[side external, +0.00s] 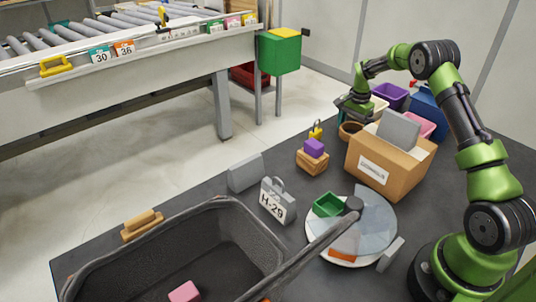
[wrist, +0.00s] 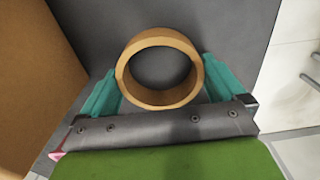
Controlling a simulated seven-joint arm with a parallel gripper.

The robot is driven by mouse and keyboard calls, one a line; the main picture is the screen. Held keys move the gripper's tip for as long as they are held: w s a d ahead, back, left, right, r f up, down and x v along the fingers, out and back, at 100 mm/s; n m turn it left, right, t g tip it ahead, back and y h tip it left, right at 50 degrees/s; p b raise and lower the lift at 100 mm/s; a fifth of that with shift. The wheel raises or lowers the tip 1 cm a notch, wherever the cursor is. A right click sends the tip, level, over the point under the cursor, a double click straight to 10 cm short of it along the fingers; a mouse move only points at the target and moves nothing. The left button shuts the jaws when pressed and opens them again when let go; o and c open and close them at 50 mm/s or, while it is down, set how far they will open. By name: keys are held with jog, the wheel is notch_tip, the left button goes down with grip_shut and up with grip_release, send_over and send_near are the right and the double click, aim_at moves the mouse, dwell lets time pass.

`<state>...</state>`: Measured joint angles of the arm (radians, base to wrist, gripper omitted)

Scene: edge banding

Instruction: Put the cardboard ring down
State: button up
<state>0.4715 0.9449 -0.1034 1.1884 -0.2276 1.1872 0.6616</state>
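The cardboard ring (wrist: 160,98) is a short, open brown tube. In the wrist view it sits between the two teal fingers of my gripper (wrist: 160,80), which meet its outer wall on both sides. I see the grey surface through its hole. In the side external view the ring (side external: 348,137) is just below my gripper (side external: 352,112), low behind the cardboard box (side external: 372,170). I cannot tell whether its underside touches the dark table (side external: 225,207).
The cardboard box is close to the ring, a grey panel sticking out. Wooden blocks (side external: 312,162) with a purple block on top stand left of the ring. Several coloured bins, including a purple one (side external: 390,96), stand behind. The table's edge is near.

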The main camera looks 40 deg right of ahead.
notch_tip(320, 180, up, 12)
jog(key=s+a+r+n+t, duration=0.2)
jog(key=a+r+n, duration=0.1)
jog(key=a+r, duration=0.5)
jog(key=s+a+r+n+t, duration=0.2)
jog(key=s+a+r+n, duration=0.3)
jog(key=a, duration=0.6)
jog(key=s+a+n+t+y, duration=0.1)
jog(key=s+a+n, duration=0.2)
jog(key=s+a, duration=0.3)
jog(key=s+a+f+n+t+y, duration=0.1)
jog(key=s+a, duration=0.4)
jog(key=s, duration=0.5)
jog(key=shift+s+a+n+t, duration=0.25)
jog(key=shift+a+n+t, duration=0.25)
jog(key=shift+n, duration=0.5)
